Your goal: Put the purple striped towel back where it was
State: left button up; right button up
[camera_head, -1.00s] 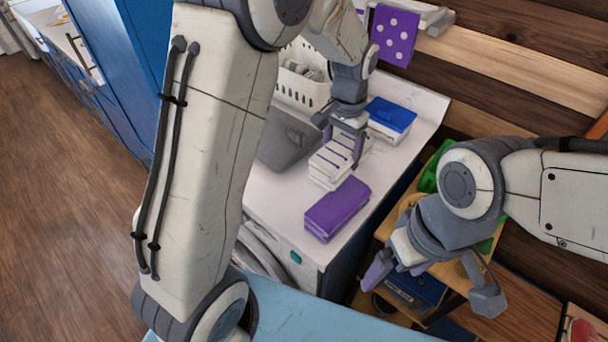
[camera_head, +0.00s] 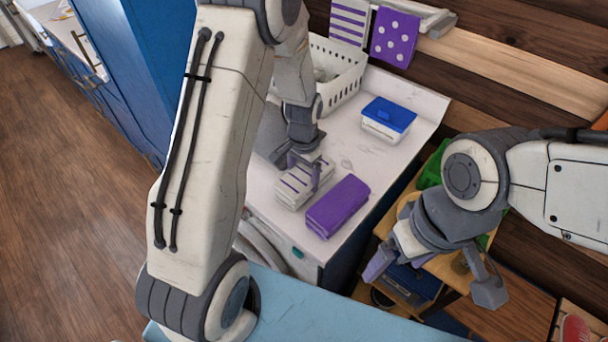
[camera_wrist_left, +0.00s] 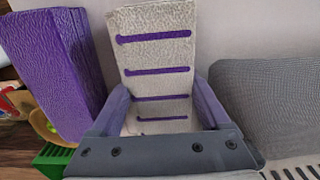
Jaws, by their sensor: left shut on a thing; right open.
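The folded white towel with purple stripes (camera_head: 292,190) is over the white counter, just left of a folded plain purple towel (camera_head: 338,205). My left gripper (camera_head: 304,172) is shut on it from above. In the left wrist view the striped towel (camera_wrist_left: 155,55) stands between my two fingers, its far part reaching beyond them. I cannot tell whether it touches the counter. Another striped towel (camera_head: 349,22) hangs on the wall rail, beside a purple dotted towel (camera_head: 394,38). My right gripper (camera_head: 430,280) is open and empty, in front of the wooden shelf.
A white perforated basket (camera_head: 345,75) stands at the back of the counter (camera_head: 375,165). A blue-lidded box (camera_head: 388,118) is right of it. A grey object (camera_wrist_left: 270,100) lies close beside my left gripper. A wooden shelf (camera_head: 455,272) stands right of the counter.

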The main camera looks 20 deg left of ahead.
aim_at(304, 173)
pick_arm(q)
jog(key=shift+f, duration=0.1)
jog(key=o, duration=1.2)
jog(key=shift+c, duration=0.2)
jog(key=shift+w+r, duration=0.1)
jog(key=shift+r, duration=0.3)
notch_tip(304, 173, up, 12)
jog(key=b, duration=0.2)
jog(key=shift+f, duration=0.25)
jog(key=shift+f, duration=0.1)
